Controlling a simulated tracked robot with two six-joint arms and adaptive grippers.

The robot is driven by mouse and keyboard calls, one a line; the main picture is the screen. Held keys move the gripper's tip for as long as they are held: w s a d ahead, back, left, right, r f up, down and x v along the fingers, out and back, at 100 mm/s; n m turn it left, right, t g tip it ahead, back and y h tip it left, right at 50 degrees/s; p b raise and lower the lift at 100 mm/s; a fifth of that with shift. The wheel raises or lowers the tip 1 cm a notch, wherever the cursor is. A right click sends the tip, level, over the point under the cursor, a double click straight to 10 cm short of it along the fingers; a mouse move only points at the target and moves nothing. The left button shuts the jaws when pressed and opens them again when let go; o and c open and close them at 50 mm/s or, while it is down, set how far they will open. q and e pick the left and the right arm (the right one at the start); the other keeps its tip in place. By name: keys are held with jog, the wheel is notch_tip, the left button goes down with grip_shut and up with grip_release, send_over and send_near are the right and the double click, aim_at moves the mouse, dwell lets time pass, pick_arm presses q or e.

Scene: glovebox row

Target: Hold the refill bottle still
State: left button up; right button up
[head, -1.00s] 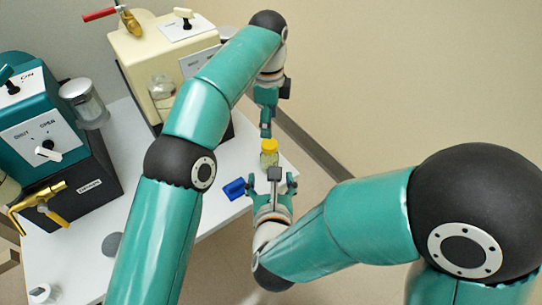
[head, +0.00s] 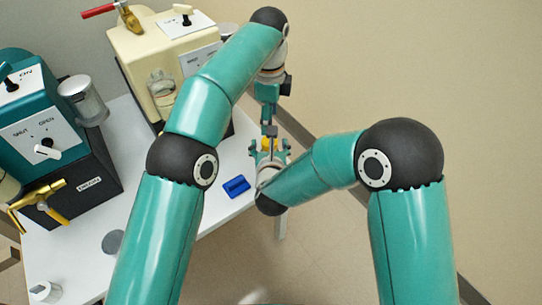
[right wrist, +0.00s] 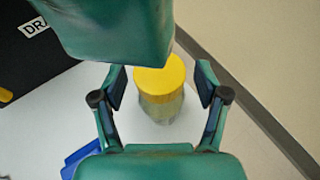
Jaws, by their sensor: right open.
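The refill bottle (right wrist: 160,106), clear with a yellow cap, stands upright on the white table near its right edge. In the head view only a bit of its yellow cap (head: 266,143) shows between my grippers. My right gripper (right wrist: 160,88) is open, with a finger on each side of the bottle and gaps to it; it also shows in the head view (head: 269,148). My left gripper (head: 269,128) points down from the far side close to the bottle, seen edge-on, so its jaws cannot be read. Green parts of my left arm cover the top of the right wrist view.
A blue object (head: 236,186) lies on the white table (head: 215,206) left of my right gripper. A cream machine (head: 140,55) and a teal and black machine (head: 75,160) with a brass tap stand to the left. Floor lies beyond the right edge.

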jog(key=shift+w, duration=0.1)
grip_shut()
pick_arm(q)
jog(key=shift+c, duration=0.9)
jog(key=shift+f, duration=4)
pick_arm(e)
jog(key=shift+f, duration=0.1)
pick_arm(q)
jog(key=c, duration=1)
jog(key=shift+r+n, duration=0.1)
jog(key=shift+n, duration=1.6)
